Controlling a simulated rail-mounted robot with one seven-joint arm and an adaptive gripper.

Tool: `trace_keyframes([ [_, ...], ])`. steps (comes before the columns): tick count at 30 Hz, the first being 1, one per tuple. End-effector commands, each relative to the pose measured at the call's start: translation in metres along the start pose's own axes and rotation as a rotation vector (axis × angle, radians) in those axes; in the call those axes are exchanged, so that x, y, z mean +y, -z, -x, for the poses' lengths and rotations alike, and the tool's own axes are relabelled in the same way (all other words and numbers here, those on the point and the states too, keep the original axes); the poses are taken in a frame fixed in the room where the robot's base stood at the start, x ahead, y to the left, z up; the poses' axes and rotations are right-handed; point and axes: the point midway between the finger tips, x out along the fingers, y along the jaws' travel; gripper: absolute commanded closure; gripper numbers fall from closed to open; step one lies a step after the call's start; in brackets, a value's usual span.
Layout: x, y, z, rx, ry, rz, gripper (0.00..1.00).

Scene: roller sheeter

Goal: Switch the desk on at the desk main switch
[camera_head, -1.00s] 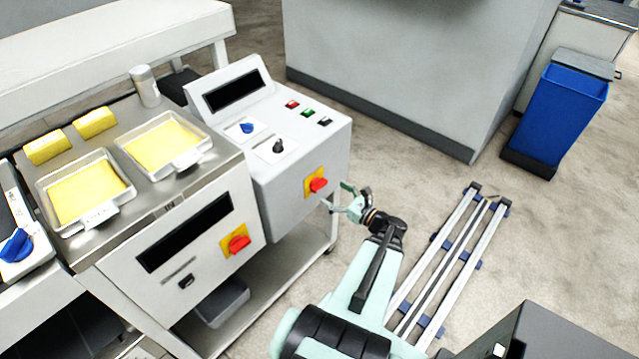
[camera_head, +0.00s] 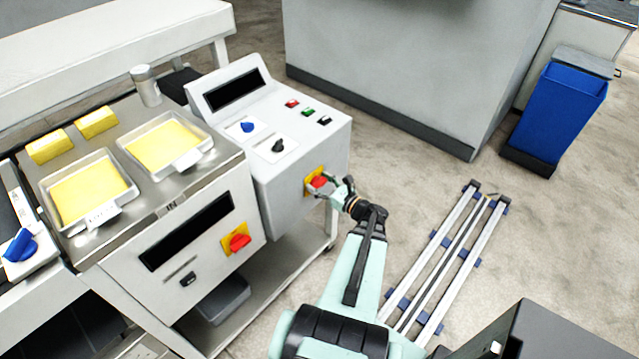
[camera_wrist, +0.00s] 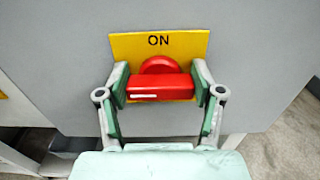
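The desk main switch is a red rotary handle (camera_head: 319,182) on a yellow plate, low on the front of the grey control desk (camera_head: 285,190). In the wrist view the red handle (camera_wrist: 160,87) lies level, with the word ON readable on the yellow plate (camera_wrist: 190,44) above it. My gripper (camera_wrist: 160,86) has one finger at each end of the handle, and the pads appear to touch it. In the head view my gripper (camera_head: 328,190) is at the switch and partly covers its plate.
A second red switch (camera_head: 238,242) on yellow is on the front of the neighbouring unit to the left. That unit carries trays (camera_head: 90,190) of yellow dough. The desk top has a blue knob (camera_head: 247,127), a black knob and small buttons. The floor on the right holds rails (camera_head: 440,262).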

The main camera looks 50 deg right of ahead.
Motion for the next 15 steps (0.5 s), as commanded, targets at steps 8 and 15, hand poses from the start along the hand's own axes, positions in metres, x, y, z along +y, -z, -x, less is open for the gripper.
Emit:
trace_keyframes([
  [8,-0.0002,-0.0004,-0.0006,-0.001,0.0,-0.005,0.69],
  [15,-0.001,-0.0015,-0.0009,-0.001,-0.001,-0.063,0.69],
])
